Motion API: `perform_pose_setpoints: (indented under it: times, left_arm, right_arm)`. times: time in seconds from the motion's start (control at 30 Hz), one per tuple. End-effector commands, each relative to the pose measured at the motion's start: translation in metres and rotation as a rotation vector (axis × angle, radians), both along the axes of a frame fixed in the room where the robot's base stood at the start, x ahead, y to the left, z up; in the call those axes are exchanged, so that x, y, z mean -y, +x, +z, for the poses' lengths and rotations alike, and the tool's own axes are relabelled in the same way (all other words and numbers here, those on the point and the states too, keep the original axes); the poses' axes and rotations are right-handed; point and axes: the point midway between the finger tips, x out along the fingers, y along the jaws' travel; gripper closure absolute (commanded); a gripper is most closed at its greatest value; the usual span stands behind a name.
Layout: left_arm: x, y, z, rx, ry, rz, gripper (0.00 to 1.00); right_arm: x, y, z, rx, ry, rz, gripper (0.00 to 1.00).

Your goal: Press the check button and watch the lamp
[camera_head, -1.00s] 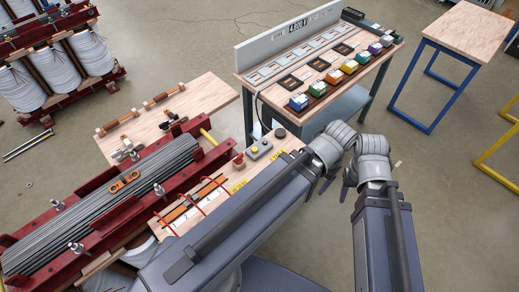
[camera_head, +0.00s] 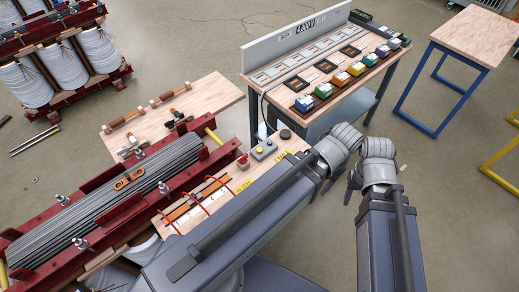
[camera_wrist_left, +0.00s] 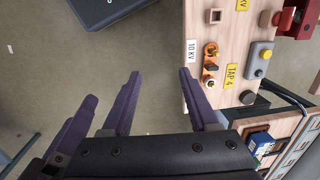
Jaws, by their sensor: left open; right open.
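A small grey box (camera_head: 264,149) with a yellow button (camera_head: 260,151) sits on the wooden bench beside the red core frame. In the left wrist view the box (camera_wrist_left: 259,60) and its yellow button (camera_wrist_left: 265,54) show at the right. A dark round piece (camera_head: 286,134) is next to the box; I cannot tell whether it is the lamp, and no lit lamp shows. My left gripper (camera_wrist_left: 160,74) is open and empty, apart from the box; the left arm partly hides it in the head view. My right gripper (camera_head: 353,186) is open and empty, hanging over the floor.
The red frame (camera_head: 215,158) holds a grey laminated core (camera_head: 95,185). Red cables (camera_head: 200,192) and yellow labels lie on the bench. Another table (camera_head: 255,78) carries several coloured blocks and an upright panel. A blue-legged table (camera_head: 468,36) stands at right. Floor is free between.

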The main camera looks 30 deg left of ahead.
Motion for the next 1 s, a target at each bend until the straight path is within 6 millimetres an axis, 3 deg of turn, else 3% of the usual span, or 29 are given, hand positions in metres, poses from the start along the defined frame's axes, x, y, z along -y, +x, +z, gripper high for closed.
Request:
perform_pose_setpoints:
  times: [0.07,0.5,1.0]
  left_arm:
    - [0.0000,0.0000,0.0000,0.000,0.000,0.000,0.50]
    - [0.0000,0.0000,0.0000,0.000,0.000,0.000,1.00]
    - [0.0000,0.0000,0.0000,0.000,0.000,0.000,1.00]
  right_arm:
    - [0.0000,0.0000,0.0000,0.000,0.000,0.000,0.50]
    - [0.0000,0.0000,0.0000,0.000,0.000,0.000,0.50]
    - [0.0000,0.0000,0.0000,0.000,0.000,0.000,0.50]
